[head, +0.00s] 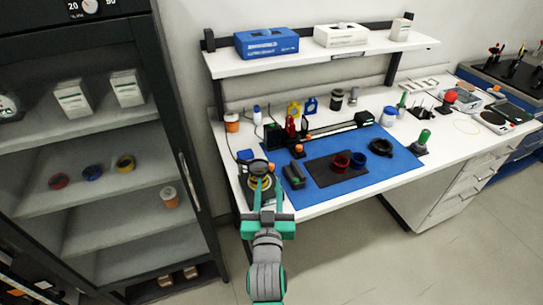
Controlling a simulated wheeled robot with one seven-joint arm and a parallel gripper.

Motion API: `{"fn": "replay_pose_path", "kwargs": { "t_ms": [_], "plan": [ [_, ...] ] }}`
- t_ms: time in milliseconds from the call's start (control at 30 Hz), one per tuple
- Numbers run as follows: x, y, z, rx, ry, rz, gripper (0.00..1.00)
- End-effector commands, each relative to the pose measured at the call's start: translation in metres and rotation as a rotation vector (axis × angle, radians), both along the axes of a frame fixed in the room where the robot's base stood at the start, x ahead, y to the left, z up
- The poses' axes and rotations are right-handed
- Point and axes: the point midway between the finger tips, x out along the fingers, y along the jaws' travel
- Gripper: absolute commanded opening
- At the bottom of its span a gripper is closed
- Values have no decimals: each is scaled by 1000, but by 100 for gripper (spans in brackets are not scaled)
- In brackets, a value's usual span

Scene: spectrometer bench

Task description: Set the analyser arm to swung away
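A small dark instrument (281,203) with a round, yellowish stage stands at the front left corner of the bench. A dark ring-shaped part (258,167) shows at its top; I cannot tell for sure that this is the analyser arm, or how it is turned. My gripper (264,182) is over this instrument, with its teal fingers apart on either side of the round part. It looks open, and I see nothing held between the fingers. I cannot tell whether the fingers touch the instrument. My gripper and arm hide its near side.
A blue mat (404,160) with a dark pad (326,174), a red and a blue ring, and a black rail covers the middle bench. Bottles and small parts stand behind. A shelf (390,45) runs above. A dark-framed glass cabinet (172,110) stands close on the left.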

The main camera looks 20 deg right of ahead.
Motion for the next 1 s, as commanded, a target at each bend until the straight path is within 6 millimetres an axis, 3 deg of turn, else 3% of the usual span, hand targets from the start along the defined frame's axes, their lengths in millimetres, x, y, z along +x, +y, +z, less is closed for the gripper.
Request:
{"fn": "replay_pose_path", "kwargs": {
  "t_ms": [100,267,700,1000],
  "plan": [
    [7,-8,13,2,-9,-13,32],
    [17,-13,15,3,-10,-18,32],
    [83,-37,15,3,-10,-16,32],
    [108,-47,15,2,-9,-17,32]
  ]
}}
